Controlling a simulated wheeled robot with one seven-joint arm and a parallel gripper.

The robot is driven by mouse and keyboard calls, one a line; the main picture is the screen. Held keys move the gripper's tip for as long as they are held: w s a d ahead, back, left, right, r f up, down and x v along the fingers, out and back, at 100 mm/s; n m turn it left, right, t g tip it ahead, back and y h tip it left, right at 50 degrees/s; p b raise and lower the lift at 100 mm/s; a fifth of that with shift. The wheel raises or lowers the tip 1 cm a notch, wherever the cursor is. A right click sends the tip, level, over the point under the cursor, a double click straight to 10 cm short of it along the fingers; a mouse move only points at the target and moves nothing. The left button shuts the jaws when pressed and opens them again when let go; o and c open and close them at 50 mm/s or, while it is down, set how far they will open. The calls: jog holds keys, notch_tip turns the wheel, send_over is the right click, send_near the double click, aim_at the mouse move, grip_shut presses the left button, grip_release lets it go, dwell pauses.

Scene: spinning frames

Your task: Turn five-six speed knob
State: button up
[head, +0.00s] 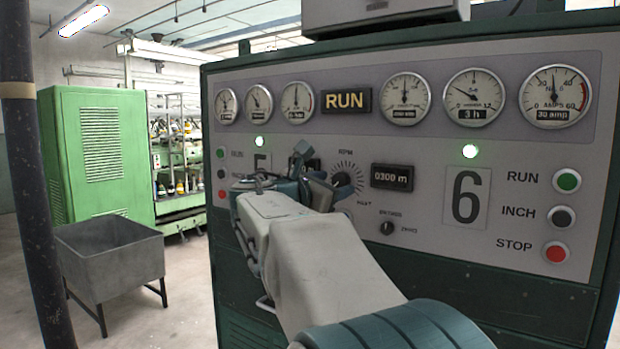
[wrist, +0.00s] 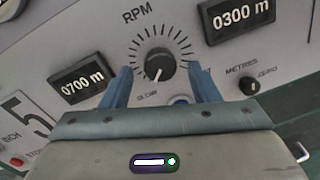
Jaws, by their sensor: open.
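The speed knob is a round black dial with a white pointer line, under the RPM label. In the wrist view the knob (wrist: 160,65) sits in a ring of tick marks, its pointer aimed down and slightly left toward the lower label. The gripper also shows in the head view (head: 314,168). I cannot tell whether the fingertips touch the panel.
Counter displays reading 0700 m (wrist: 82,85) and 0300 m (head: 392,177) flank the knob. A smaller metres knob (wrist: 249,86) is at lower right. Run, inch and stop buttons (head: 556,253) line the panel's right side. A grey bin (head: 110,265) stands left on the floor.

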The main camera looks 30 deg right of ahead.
jog(key=shift+x, duration=1.1)
jog(key=c, duration=1)
jog(key=shift+o, duration=0.2)
